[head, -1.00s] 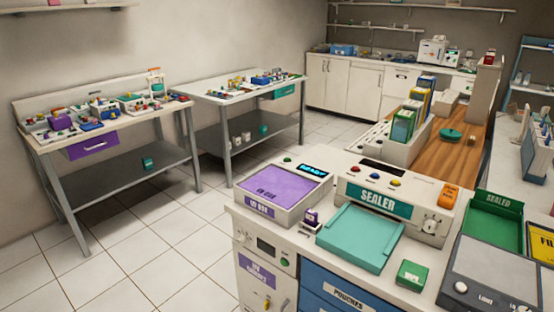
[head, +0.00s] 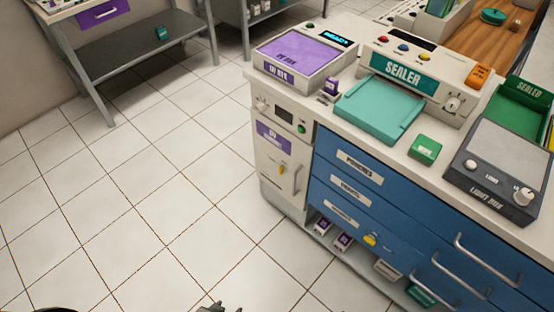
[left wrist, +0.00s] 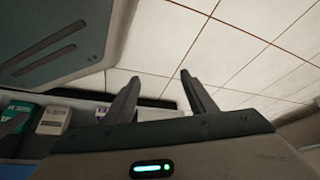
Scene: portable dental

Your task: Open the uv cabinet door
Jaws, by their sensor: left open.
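The uv cabinet (head: 280,150) is the white left end of the counter unit, with a purple label on its front. Its door (head: 272,172) looks shut. My right gripper is not in view.
Blue drawers (head: 350,182) with metal handles adjoin the cabinet on the right. Several small boxes (head: 342,241) sit on the low shelf below. The countertop holds a purple-topped UV box (head: 305,52), a sealer (head: 420,75) and a light box (head: 500,165). The tiled floor (head: 170,190) at left is clear.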

